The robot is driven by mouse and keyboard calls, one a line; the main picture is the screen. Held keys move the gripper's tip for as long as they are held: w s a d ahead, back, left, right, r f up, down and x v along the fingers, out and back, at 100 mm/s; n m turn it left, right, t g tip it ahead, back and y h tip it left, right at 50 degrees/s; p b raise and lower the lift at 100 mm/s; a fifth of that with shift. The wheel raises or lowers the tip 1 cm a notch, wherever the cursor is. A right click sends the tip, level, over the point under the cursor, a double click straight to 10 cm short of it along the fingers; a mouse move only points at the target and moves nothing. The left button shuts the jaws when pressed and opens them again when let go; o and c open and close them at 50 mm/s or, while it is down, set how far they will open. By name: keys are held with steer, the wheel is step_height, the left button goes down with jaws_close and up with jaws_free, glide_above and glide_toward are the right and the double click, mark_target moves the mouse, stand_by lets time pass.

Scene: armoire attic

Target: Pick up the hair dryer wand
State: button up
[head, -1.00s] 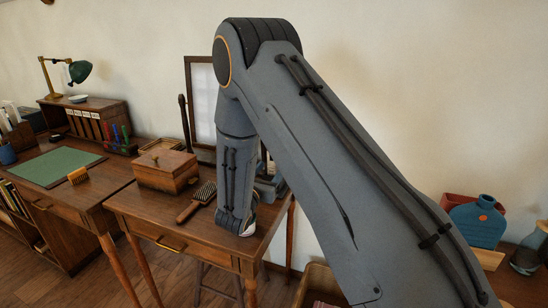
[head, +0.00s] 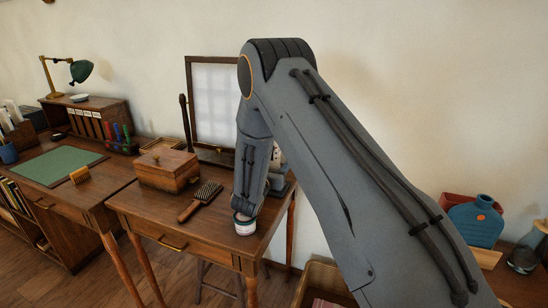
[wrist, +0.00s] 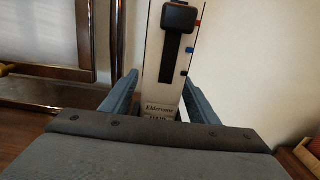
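The hair dryer wand seems to be the black piece (wrist: 178,18) with a dark narrow stem, standing against a cream upright body with printed lettering (wrist: 158,106) in the wrist view. Red and blue bits show at the body's right edge. My gripper (wrist: 160,82) is open, with one blue-grey finger on each side of the body's lower part in the picture. I cannot tell whether the fingers touch it. In the head view my arm hides the gripper and most of the dryer; a grey-blue base (head: 279,187) shows beside the arm.
A small jar (head: 244,226) stands near the front of the dressing table. A hairbrush (head: 200,201) and a wooden box (head: 168,169) lie to its left. The framed mirror (head: 214,105) stands behind. A basket (head: 318,283) is below right.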

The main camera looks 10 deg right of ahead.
jaws_close()
steer(key=shift+r, duration=0.2)
